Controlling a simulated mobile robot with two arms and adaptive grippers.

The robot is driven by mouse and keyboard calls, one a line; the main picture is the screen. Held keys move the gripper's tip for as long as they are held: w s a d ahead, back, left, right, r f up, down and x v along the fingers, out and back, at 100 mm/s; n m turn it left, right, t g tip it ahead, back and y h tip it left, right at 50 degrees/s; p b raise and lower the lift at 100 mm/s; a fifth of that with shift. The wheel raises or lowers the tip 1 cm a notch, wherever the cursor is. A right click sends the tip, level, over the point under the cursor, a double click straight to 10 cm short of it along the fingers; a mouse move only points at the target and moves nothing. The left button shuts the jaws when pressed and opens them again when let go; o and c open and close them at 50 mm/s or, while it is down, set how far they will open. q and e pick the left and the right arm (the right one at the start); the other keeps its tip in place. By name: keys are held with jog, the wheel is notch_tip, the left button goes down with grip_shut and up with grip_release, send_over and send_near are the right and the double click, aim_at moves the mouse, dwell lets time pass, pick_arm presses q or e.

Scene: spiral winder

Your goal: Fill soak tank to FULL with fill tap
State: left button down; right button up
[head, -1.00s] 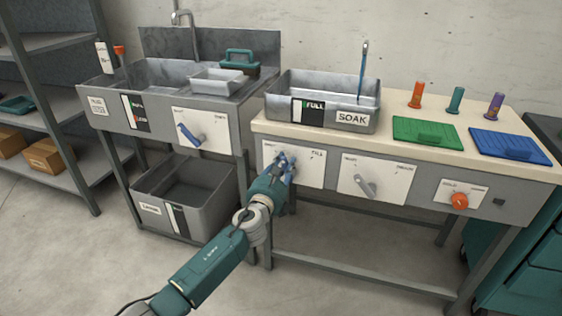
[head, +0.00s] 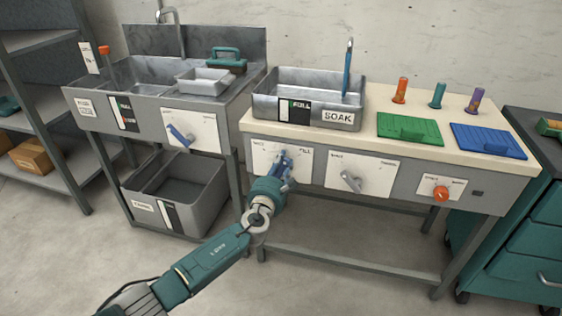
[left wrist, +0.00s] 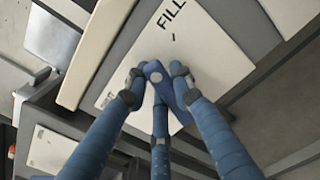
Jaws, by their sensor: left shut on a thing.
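The soak tank (head: 325,118) is a grey metal basin labelled SOAK on the cream bench, with a FULL gauge (head: 293,110) on its front. A thin spout (head: 349,46) stands at its right, with a blue stream (head: 346,82) below it. The water level is hard to read. The fill tap's blue lever (left wrist: 156,72) is on a white panel marked FILL below the tank. My left gripper (head: 284,160) is shut on this lever; its blue fingers (left wrist: 158,88) close around it in the left wrist view. My right gripper is out of view.
Right of my gripper are a grey lever (head: 350,181) and an orange knob (head: 440,193). Green (head: 408,128) and blue (head: 487,141) mats lie on the bench.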

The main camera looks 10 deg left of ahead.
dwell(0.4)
pick_arm(q)
jog(key=c, duration=1.4)
grip_release()
jog(key=shift+c, duration=0.2)
jog(key=s, duration=1.2)
jog(key=shift+a, duration=0.2)
